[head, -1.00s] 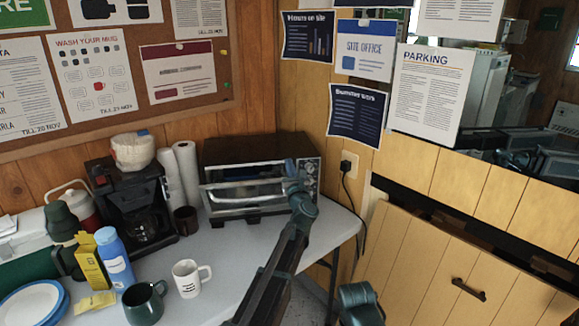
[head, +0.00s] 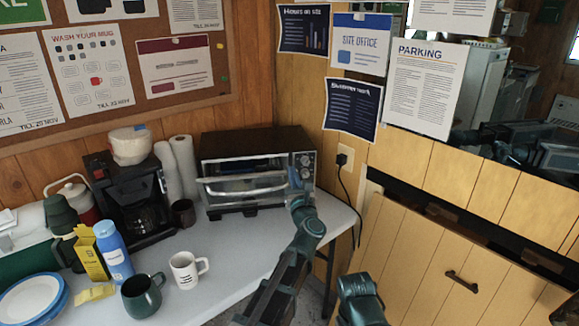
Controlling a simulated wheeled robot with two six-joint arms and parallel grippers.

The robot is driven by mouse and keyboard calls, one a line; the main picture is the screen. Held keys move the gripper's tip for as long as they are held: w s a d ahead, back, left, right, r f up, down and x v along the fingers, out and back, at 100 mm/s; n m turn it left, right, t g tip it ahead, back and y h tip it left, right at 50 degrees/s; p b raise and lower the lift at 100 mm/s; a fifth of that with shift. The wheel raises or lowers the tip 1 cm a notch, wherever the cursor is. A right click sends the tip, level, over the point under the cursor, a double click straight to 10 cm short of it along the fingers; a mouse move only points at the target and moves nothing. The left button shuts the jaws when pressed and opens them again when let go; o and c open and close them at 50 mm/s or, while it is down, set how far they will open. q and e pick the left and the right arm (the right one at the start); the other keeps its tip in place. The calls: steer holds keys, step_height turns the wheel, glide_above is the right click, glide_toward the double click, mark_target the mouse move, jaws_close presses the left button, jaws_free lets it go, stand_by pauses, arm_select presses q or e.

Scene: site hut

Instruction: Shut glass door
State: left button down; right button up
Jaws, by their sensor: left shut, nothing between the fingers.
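The toaster oven (head: 255,143) stands at the back of the white table, in the corner. Its glass door (head: 240,200), with a silver bar handle (head: 243,190), is hinged along the bottom. The door looks tilted out a little, with a dark gap above its upper edge. My left gripper (head: 298,178) is shut and empty at the right end of the door, in front of the control panel. It hides that end of the door and some of the knobs. I cannot tell whether it touches the door. My right gripper is not in view.
A coffee maker (head: 128,200), paper rolls (head: 178,168) and a brown mug (head: 183,213) stand left of the oven. A white mug (head: 187,270), a green mug (head: 142,296) and a blue bottle (head: 114,252) are nearer. The table before the oven is clear.

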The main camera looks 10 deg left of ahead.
arm_select(q)
steer(key=s, duration=0.1)
steer(key=m+t+y+b, duration=0.1)
steer(key=m+t+b, duration=0.1)
steer(key=m+b, duration=1.55)
glide_toward(241, 177)
steer(key=shift+m, duration=0.25)
steer(key=p+x, duration=0.6)
steer(key=shift+w+a, duration=0.2)
steer(key=shift+w, duration=0.2)
steer(key=shift+p, duration=0.3)
